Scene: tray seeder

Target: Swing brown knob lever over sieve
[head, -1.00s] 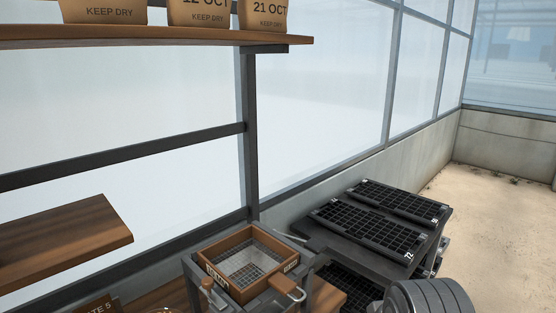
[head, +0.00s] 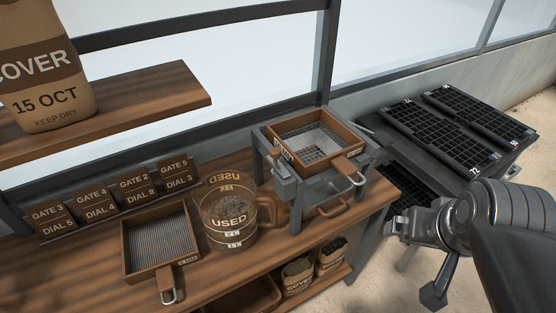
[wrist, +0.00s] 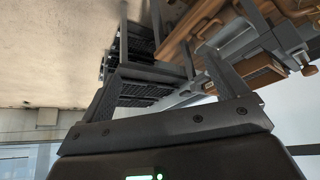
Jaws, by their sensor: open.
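In the head view, a brown wooden-framed sieve (head: 315,137) sits on top of a grey metal stand (head: 297,200). Its short brown handle with a metal loop (head: 350,172) points to the front right. A small brown knob (head: 274,153) shows at the stand's left side, apparently on the grey lever; how it joins is too small to tell. My gripper (head: 412,258) is to the right of the stand, beyond the bench end, empty and apart from the sieve and knob. In the wrist view my gripper (wrist: 165,72) has its two fingers spread wide with nothing between them.
A second brown sieve (head: 160,243) lies on the bench, beside a clear jug marked USED (head: 228,215). Gate and dial signs (head: 120,198) stand behind. Black seed trays (head: 440,130) lie on a dark table at the right. A wooden shelf (head: 150,98) overhangs the bench at left.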

